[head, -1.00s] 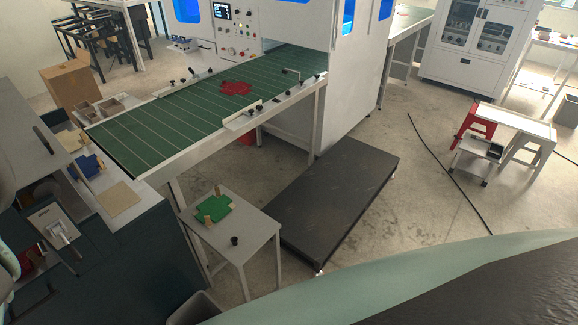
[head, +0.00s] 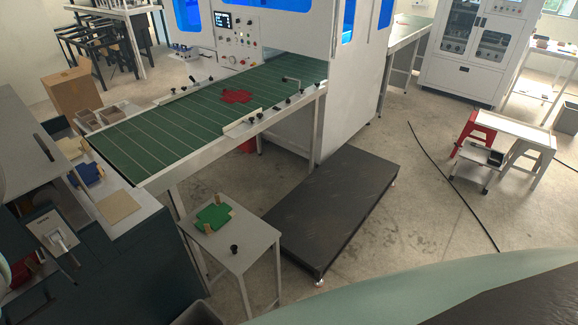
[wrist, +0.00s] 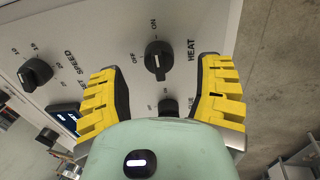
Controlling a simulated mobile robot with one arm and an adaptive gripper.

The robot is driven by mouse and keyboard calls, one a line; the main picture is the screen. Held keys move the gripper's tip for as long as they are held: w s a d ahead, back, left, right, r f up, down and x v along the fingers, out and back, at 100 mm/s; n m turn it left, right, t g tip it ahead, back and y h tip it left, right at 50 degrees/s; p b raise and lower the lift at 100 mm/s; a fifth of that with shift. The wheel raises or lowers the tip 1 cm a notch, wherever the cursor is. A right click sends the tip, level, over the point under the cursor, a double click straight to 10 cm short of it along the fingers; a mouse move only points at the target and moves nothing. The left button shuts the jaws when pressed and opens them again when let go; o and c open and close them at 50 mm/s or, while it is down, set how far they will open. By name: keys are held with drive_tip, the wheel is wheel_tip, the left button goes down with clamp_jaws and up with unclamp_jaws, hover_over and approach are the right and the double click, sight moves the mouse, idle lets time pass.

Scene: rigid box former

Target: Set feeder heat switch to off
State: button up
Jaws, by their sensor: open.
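The heat switch, a black rotary knob (wrist: 158,57) marked HEAT, is on a pale panel (wrist: 105,25) in the wrist view. OFF is printed at its left and ON above it. I cannot clearly tell which label its pointer faces. My gripper (wrist: 159,72) is open, with one yellow finger on each side below the knob. The fingers appear apart from it, and nothing is between them in their grip. In the head view, the machine's control panel (head: 238,45) stands behind the green feeder belt; its labels are too small to read, and my gripper is not seen there.
In the wrist view, another black knob (wrist: 168,106) lies just below the heat knob, partly hidden by my gripper. A speed knob (wrist: 36,72) and a small display (wrist: 63,117) are to the left. In the head view, a dark low platform (head: 330,215) stands before the machine.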

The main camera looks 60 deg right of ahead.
drive_tip(key=shift+p+x, duration=0.35)
drive_tip(key=shift+x, duration=1.15)
drive_tip(key=shift+w, duration=0.1)
clamp_jaws()
